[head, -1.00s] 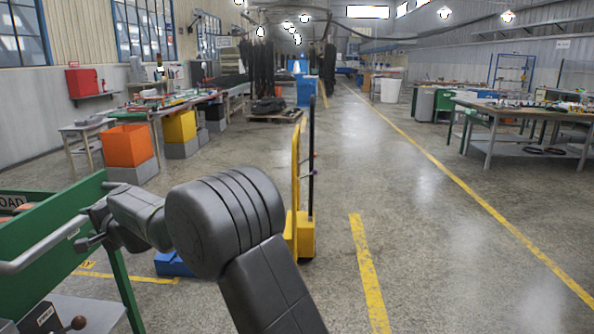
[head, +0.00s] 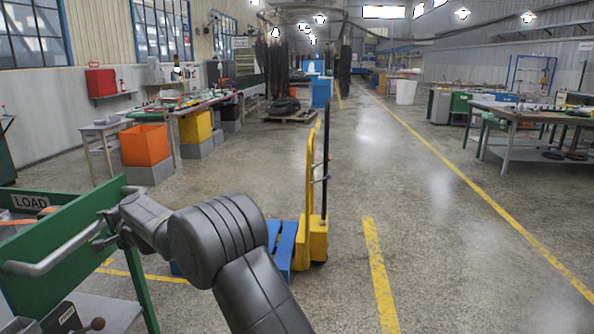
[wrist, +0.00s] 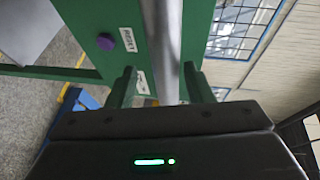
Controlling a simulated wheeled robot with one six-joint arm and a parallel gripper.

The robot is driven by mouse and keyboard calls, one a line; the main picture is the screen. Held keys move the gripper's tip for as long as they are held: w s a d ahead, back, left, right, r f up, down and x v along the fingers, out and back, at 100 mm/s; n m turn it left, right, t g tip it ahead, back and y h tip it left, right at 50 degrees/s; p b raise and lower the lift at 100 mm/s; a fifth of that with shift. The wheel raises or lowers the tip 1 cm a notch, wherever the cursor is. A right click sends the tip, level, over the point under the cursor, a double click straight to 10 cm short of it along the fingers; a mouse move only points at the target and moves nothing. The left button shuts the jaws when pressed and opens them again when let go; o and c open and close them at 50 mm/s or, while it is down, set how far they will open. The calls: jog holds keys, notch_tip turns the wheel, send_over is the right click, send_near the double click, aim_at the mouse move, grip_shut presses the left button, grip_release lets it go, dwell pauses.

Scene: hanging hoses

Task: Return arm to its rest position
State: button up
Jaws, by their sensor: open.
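My arm (head: 215,240) reaches forward and left from the bottom of the head view, bent at a thick dark joint. My gripper (head: 102,234) is at the right end of a grey metal handle bar (head: 50,255) on a green frame (head: 70,235) marked LOAD. In the wrist view my gripper (wrist: 160,88) is open, one finger on each side of the grey bar (wrist: 167,45). The bar lies between the fingers in the picture; I cannot tell whether they touch it. A purple button (wrist: 106,42) is on the green post.
A yellow hand truck (head: 314,235) with a blue pallet (head: 283,248) stands just beyond my arm. An orange bin (head: 146,145) and a workbench (head: 190,103) are at the left, a table (head: 525,115) at the right. The aisle (head: 390,170) is clear.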

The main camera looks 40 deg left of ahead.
jog(key=w+d+b, duration=0.4)
jog(key=w+d, duration=0.3)
jog(key=d, duration=0.6)
jog(key=w+d+b, duration=0.3)
jog(key=w+d, duration=0.5)
jog(key=d, duration=0.6)
jog(key=shift+d+b, duration=0.15)
jog(key=shift+b, duration=0.2)
jog(key=shift+f, duration=0.1)
